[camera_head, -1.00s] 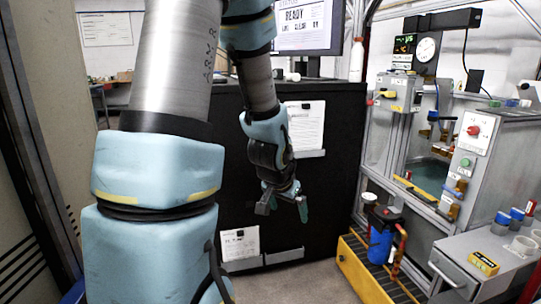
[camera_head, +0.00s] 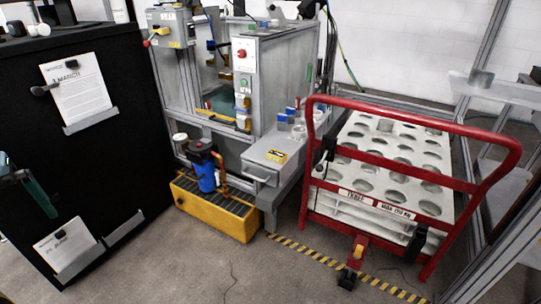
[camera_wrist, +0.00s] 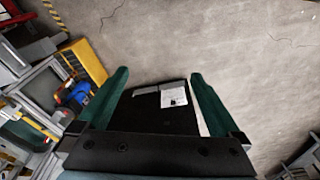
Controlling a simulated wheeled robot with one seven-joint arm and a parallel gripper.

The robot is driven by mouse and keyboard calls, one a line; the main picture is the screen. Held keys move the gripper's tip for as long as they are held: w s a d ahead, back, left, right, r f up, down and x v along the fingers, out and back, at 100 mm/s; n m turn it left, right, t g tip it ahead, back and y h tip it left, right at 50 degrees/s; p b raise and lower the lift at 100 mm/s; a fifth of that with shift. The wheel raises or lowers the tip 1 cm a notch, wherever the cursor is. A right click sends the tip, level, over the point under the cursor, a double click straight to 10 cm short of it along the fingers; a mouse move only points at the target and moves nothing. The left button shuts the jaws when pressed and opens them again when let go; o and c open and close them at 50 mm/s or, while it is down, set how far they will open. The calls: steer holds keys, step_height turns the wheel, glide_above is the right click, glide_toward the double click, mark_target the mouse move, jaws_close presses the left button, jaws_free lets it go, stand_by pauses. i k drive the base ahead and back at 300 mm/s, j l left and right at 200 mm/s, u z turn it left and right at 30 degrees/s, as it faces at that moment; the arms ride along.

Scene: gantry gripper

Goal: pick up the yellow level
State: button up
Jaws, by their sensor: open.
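A narrow yellow bar (camera_head: 220,117), which looks like the level, lies along the front ledge of the grey machine in the head view. It is small there, and its markings cannot be read. My gripper (camera_wrist: 160,73) is open in the wrist view, with two green fingers apart and nothing between them. In the head view only part of it shows at the left edge, in front of the black cabinet and well left of the yellow bar. I cannot make out the level in the wrist view.
The black cabinet (camera_head: 115,140) fills the left. A yellow grated platform (camera_head: 222,222) with a blue filter (camera_head: 205,176) stands below the machine. A grey drawer unit (camera_head: 262,172) juts out beside it. A red-handled cart (camera_head: 420,122) stands at right. Floor in front is clear.

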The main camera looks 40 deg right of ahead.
mark_target(275, 157)
steer(key=i+l+z, duration=0.1)
steer(key=z, duration=0.3)
steer(key=i+z, duration=0.1)
steer(key=z, duration=0.25)
steer(key=i+z, duration=0.15)
steer(key=z, duration=0.25)
steer(key=i+z, duration=0.1)
steer(key=z, duration=0.3)
steer(key=i+j, duration=0.1)
steer(key=i, duration=1.05)
